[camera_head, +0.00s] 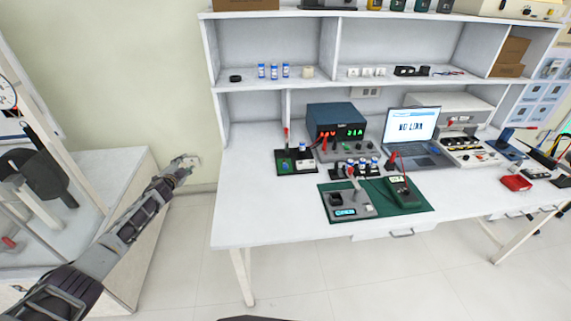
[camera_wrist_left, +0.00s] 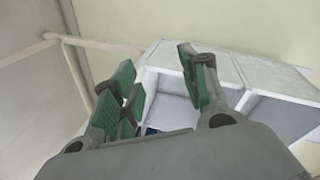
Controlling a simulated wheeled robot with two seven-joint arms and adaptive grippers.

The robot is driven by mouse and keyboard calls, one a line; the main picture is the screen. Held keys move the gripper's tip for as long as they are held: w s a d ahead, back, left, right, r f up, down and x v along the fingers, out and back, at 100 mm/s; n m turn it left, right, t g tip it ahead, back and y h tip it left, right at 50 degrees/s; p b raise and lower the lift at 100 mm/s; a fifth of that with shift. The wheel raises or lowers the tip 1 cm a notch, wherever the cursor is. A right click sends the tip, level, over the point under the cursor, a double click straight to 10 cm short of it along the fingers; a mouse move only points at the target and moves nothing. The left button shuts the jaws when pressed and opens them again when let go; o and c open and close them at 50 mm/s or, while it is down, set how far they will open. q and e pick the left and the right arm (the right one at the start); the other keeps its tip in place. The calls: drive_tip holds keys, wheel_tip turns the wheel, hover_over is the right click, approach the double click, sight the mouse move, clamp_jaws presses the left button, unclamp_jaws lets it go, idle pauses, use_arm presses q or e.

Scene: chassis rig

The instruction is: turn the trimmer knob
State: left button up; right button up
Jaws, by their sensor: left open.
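My left gripper (camera_head: 188,162) is open and empty. It hangs in the air left of the white workbench (camera_head: 265,222), well apart from everything on it. In the left wrist view its green-padded fingers (camera_wrist_left: 158,90) are spread with nothing between them. A small green board (camera_head: 284,168) with a red-topped part and a blue part stands at the bench's left. A grey device with a lit display (camera_head: 347,208) sits on a green mat (camera_head: 412,212) near the front edge. The trimmer knob is too small to tell apart on either. My right gripper is not in view.
A blue power supply (camera_head: 332,117) with lit digits and a laptop (camera_head: 408,128) stand behind the mat. Shelves rise at the back. The bench's front left is clear.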

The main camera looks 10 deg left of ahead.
use_arm(q)
drive_tip(key=w+d+r+m+t+h, duration=0.1)
drive_tip(key=d+r+m, duration=0.1)
drive_tip(key=r, duration=0.3)
drive_tip(key=w+d+r+m+t+h, duration=0.1)
drive_tip(key=w+d+r+m+h, duration=0.1)
drive_tip(key=r, duration=0.4)
drive_tip(key=s+d+r+m+g+h, duration=0.25)
drive_tip(key=d+r+m+h, duration=0.2)
drive_tip(key=d+m, duration=0.4)
drive_tip(key=s+d+r+m+g+h, duration=0.2)
drive_tip(key=s+d+r+m+h, duration=0.15)
drive_tip(key=d+r+m, duration=0.45)
drive_tip(key=s+d+f+m+g+y, duration=0.1)
drive_tip(key=s+d+f+m+g, duration=0.65)
drive_tip(key=s+f, duration=0.25)
drive_tip(key=s+a+f+m+g+y, duration=0.3)
drive_tip(key=s+a+f+g+y, duration=0.2)
drive_tip(key=s+a+y, duration=0.3)
drive_tip(key=shift+s+a+f, duration=0.35)
drive_tip(key=shift+s+a, duration=0.1)
drive_tip(key=shift+s, duration=1)
